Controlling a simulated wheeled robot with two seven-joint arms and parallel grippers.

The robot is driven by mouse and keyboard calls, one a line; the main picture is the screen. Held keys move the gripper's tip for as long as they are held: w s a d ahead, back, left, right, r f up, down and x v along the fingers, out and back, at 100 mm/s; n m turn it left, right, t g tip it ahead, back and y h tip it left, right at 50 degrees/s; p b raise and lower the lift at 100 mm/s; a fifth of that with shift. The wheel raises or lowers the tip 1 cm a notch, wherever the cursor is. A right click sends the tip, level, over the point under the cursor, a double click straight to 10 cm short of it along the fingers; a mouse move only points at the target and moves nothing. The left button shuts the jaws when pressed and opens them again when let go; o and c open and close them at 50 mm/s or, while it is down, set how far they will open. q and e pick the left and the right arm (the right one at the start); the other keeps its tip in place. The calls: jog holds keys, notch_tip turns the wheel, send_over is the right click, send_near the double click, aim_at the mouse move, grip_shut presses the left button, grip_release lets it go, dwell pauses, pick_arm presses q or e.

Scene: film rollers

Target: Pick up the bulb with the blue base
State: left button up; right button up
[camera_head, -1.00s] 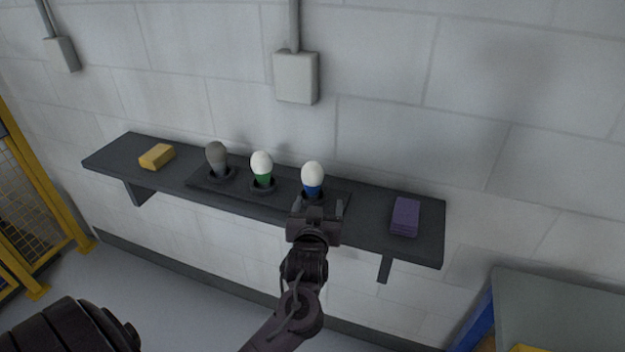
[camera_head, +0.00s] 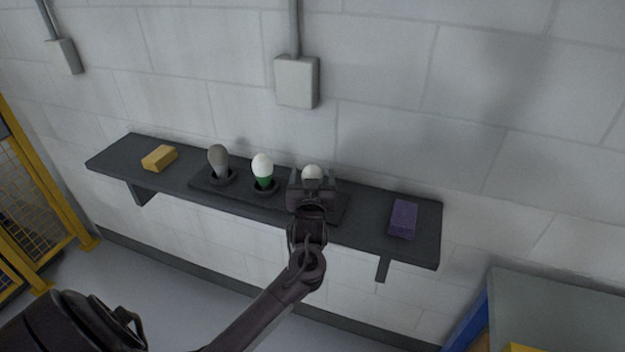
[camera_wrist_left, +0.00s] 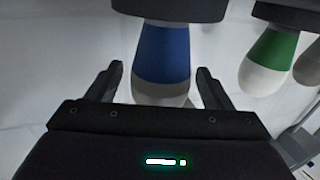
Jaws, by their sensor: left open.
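The bulb with the blue base (camera_head: 312,172) stands at the right of the holder on the shelf. In the head view my left gripper (camera_head: 312,186) covers its lower part, and only its white top shows. In the left wrist view the blue-base bulb (camera_wrist_left: 163,62) appears upside down, between the two fingers of my left gripper (camera_wrist_left: 158,85). The fingers are open, with a gap on each side of the bulb. The green-base bulb (camera_head: 263,171) stands in the middle of the holder and the grey bulb (camera_head: 218,160) at its left. My right gripper is not in view.
The dark wall shelf (camera_head: 375,215) carries the bulb holder, a yellow block (camera_head: 159,158) at its left and a purple block (camera_head: 403,219) at its right. A grey wall box (camera_head: 297,82) is above. A grey-topped table (camera_head: 560,305) is at the lower right.

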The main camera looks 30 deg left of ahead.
pick_arm(q)
jog(key=c, duration=1.1)
